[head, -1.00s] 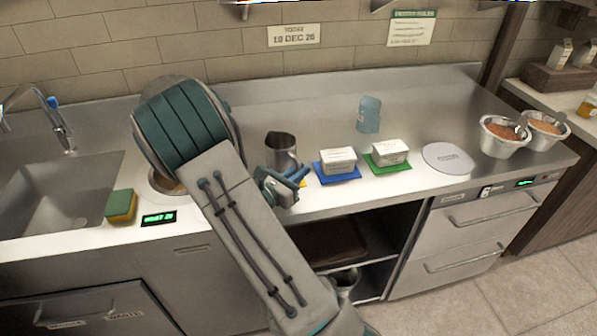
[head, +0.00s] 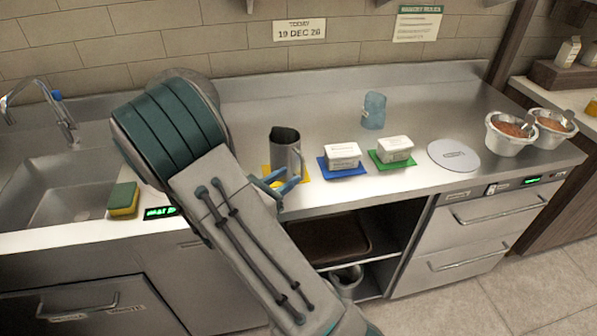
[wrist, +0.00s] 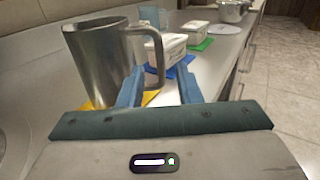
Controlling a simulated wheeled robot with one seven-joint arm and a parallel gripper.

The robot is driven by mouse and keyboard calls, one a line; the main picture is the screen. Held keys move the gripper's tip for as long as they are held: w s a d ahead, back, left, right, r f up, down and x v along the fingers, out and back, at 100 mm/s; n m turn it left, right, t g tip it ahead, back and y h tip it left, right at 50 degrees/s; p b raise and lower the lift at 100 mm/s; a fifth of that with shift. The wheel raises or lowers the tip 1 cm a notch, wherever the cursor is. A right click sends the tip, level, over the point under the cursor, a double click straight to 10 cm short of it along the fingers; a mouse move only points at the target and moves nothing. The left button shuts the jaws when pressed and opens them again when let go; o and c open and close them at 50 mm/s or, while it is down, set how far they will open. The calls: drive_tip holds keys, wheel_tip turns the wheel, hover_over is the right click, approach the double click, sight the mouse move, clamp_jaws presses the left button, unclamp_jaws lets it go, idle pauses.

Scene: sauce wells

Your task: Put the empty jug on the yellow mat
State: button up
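The grey metal jug (head: 284,150) stands upright on the yellow mat (head: 303,173), near the counter's front edge. In the wrist view the jug (wrist: 100,62) is at the left, its handle to the right, with the yellow mat (wrist: 149,97) showing around its base. My gripper (wrist: 159,82) is open, its two blue fingers apart, with the lower end of the handle seen between them. I cannot tell whether a finger touches the handle. In the head view my arm hides most of my gripper (head: 283,182); the jug's inside looks dark.
White tubs stand on a blue mat (head: 333,174) and a green mat (head: 377,161) to the right. Behind them is a bluish translucent jug (head: 373,110). A round pale disc (head: 453,155) and metal pots lie farther right. A sponge (head: 123,198) sits by the sink.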

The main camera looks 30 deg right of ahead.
drive_tip(key=v, duration=0.5)
drive_tip(key=s+d+r+m+g+y, duration=0.1)
drive_tip(key=s+d+m+g+y, duration=0.2)
drive_tip(key=s+m+g+y, duration=0.75)
drive_tip(key=s+a+r+m+t+y, duration=0.5)
drive_tip(key=a+m+t, duration=0.3)
drive_tip(key=m, duration=0.3)
drive_tip(key=shift+s+a+r+y+b, duration=0.3)
drive_tip(key=shift+s+a+y, duration=0.2)
drive_tip(key=shift+y, duration=0.35)
